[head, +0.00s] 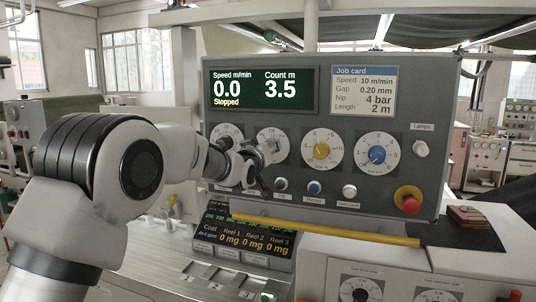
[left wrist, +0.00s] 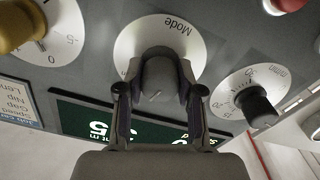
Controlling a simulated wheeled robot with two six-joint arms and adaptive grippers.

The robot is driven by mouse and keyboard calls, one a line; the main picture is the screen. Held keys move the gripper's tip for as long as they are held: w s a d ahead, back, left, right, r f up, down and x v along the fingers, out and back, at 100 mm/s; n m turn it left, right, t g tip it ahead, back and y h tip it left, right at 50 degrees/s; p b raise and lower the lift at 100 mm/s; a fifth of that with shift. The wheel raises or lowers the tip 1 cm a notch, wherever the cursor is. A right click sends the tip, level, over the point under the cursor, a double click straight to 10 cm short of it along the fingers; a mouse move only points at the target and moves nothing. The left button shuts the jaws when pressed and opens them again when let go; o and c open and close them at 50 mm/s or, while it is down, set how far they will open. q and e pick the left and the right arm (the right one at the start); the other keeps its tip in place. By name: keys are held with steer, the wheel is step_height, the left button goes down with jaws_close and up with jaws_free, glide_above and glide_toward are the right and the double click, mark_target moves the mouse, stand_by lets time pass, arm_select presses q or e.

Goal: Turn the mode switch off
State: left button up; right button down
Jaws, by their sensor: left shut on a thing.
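The mode switch is a dark grey knob on a white dial lettered "Mode", seen in the left wrist view (left wrist: 160,78), where the panel appears upside down. In the head view its white dial (head: 281,153) is partly covered by my gripper. My left gripper (head: 268,150) is at the panel front, its two fingers on either side of the knob, shut on it; it also shows in the left wrist view (left wrist: 158,95). A pale line marks the knob's face, but I cannot tell which setting it points to. My right gripper is not in view.
The green display (head: 262,90) reads speed 0.0, "Stopped", count 3.5 m. A yellow knob (head: 321,151) and a blue knob (head: 377,155) sit to the right. Small buttons, a red emergency button (head: 410,202) and a yellow bar (head: 325,230) lie lower.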

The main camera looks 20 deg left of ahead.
arm_select(q)
steer(key=shift+n, duration=1.2)
steer(key=o, duration=1.2)
steer(key=s, duration=1.1)
steer(key=shift+s+a+b, duration=0.25)
steer(key=shift+s+b, duration=0.05)
steer(key=shift+s, duration=0.1)
